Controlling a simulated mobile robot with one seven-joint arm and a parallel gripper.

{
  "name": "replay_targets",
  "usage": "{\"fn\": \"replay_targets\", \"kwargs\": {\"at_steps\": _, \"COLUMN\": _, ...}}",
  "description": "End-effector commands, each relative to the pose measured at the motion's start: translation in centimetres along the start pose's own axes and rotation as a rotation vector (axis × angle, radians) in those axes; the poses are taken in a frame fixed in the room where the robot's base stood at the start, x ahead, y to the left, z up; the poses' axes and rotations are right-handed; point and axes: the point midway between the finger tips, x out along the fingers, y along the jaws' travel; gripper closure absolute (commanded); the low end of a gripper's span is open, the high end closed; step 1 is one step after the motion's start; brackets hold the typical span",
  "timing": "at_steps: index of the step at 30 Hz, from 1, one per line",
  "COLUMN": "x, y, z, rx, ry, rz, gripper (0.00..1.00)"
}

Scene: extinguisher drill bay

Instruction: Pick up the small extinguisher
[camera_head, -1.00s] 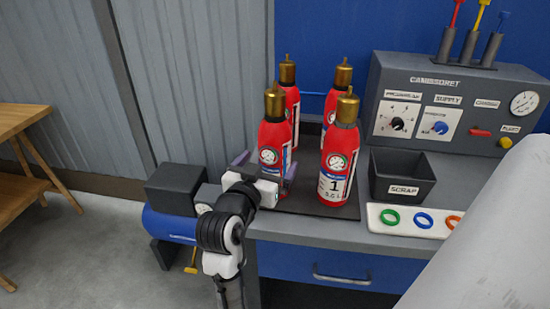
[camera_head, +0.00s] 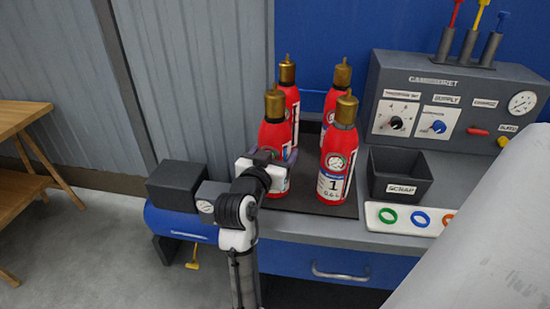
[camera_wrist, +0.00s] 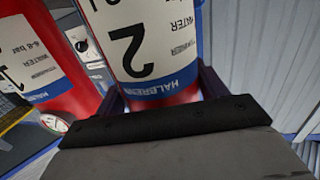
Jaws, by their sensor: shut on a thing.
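Several red extinguishers with brass tops stand upright in two rows on a dark mat (camera_head: 315,207) on the bench. My gripper (camera_head: 271,160) is shut around the body of the front-left extinguisher (camera_head: 273,133). In the wrist view that extinguisher (camera_wrist: 140,40) shows a white label with a 2, upside down, between my dark purple fingers (camera_wrist: 160,95). My wrist and fingers hide part of its lower body in the head view. The front-right extinguisher (camera_head: 337,165) carries a label with a 1 and stands close beside it. I cannot tell any clear size difference between them.
A back-left extinguisher (camera_head: 289,100) and a back-right one (camera_head: 337,95) stand close behind. To the right are a black scrap bin (camera_head: 398,178), a white tray with coloured rings (camera_head: 377,222) and a grey control panel (camera_head: 455,95). A blue compressor (camera_head: 170,222) sits at left.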

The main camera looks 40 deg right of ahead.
Motion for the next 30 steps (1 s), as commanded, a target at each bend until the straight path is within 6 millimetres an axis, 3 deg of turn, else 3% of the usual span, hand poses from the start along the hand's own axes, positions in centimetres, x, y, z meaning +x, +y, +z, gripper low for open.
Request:
{"fn": "replay_targets", "kwargs": {"at_steps": 2, "x": 0.0, "y": 0.0, "z": 0.0, "rx": 0.0, "ry": 0.0, "rz": 0.0, "gripper": 0.52}}
{"fn": "replay_targets", "kwargs": {"at_steps": 13, "x": 0.0, "y": 0.0, "z": 0.0, "rx": 0.0, "ry": -0.001, "rz": 0.0, "gripper": 1.0}}
{"fn": "replay_targets", "kwargs": {"at_steps": 23, "x": -0.1, "y": 0.0, "z": -0.9, "rx": 0.002, "ry": 0.013, "rz": -0.001, "gripper": 1.0}}
{"fn": "replay_targets", "kwargs": {"at_steps": 30, "x": -0.3, "y": 0.0, "z": -3.5, "rx": 0.005, "ry": 0.018, "rz": -0.002, "gripper": 1.0}}
